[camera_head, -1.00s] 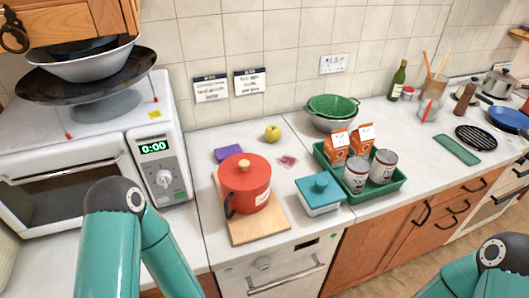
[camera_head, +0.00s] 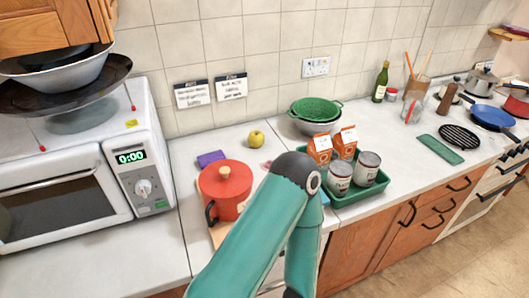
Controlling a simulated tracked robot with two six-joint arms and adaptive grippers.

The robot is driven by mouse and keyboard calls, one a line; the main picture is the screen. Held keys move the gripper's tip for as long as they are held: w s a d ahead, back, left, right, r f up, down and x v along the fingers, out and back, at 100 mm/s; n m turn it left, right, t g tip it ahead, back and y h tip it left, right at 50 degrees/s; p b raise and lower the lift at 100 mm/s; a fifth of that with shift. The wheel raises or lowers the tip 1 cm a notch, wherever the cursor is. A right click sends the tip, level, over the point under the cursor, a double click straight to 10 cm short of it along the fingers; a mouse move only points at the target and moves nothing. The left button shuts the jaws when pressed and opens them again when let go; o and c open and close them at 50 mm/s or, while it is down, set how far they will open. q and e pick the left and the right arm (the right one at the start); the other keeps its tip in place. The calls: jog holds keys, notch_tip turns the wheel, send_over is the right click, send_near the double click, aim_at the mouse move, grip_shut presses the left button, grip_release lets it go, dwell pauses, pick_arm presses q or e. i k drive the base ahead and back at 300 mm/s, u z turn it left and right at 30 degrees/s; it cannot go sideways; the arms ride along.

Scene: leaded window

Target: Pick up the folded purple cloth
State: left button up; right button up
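The folded purple cloth (camera_head: 209,158) lies flat on the worktop, behind the red pot (camera_head: 226,190) and to the left of a yellow apple (camera_head: 256,138). Nothing of mine touches the cloth.
A microwave (camera_head: 138,170) stands to the left of the cloth. A green tray (camera_head: 372,190) with cartons and cans is at the right, with a green colander (camera_head: 316,109) behind it. My arm covers the worktop between pot and tray. Wall lies behind the cloth.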

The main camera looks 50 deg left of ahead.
aim_at(204, 160)
jog(key=z, duration=0.95)
jog(key=i, duration=1.05)
jog(key=u, duration=2.25)
jog(key=i, duration=0.1)
jog(key=u, duration=0.7)
